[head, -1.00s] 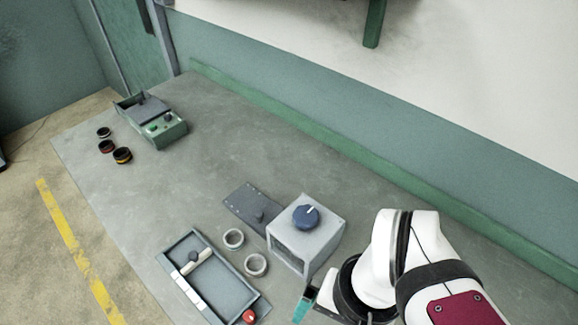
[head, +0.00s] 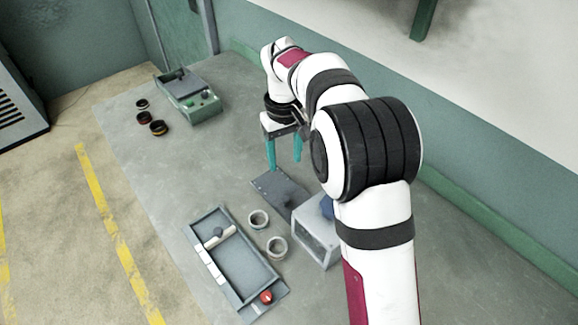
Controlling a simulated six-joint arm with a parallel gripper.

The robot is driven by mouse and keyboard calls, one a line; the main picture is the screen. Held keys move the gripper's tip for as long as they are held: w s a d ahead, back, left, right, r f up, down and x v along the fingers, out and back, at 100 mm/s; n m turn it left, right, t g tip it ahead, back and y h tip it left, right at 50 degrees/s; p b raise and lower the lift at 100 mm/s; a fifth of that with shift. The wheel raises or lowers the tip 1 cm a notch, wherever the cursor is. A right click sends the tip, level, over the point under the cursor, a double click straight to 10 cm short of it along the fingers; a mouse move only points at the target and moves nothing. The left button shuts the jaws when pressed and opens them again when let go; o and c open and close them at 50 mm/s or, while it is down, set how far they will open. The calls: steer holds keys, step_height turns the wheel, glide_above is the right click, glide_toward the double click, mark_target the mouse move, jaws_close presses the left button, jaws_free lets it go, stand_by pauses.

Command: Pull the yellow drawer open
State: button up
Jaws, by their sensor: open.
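I see no yellow drawer in the head view; my arm hides part of the bench. My gripper (head: 284,164) has two teal fingers, apart and pointing down, with nothing seen between them. It hangs above the middle of the bench, on the far side of a dark flat plate (head: 276,188). A green box (head: 205,110) with a dark top and small buttons stands at the far left, apart from my gripper.
A grey tray (head: 255,291) with a white bar and a red knob (head: 266,296) lies at the front. Several dark rings (head: 158,128) lie near the green box. The bench (head: 150,190) is clear at left.

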mark_target(285, 198)
step_height(285, 198, down, 14)
steer(key=shift+f, duration=0.1)
jaws_close()
stand_by(0.3)
stand_by(1.2)
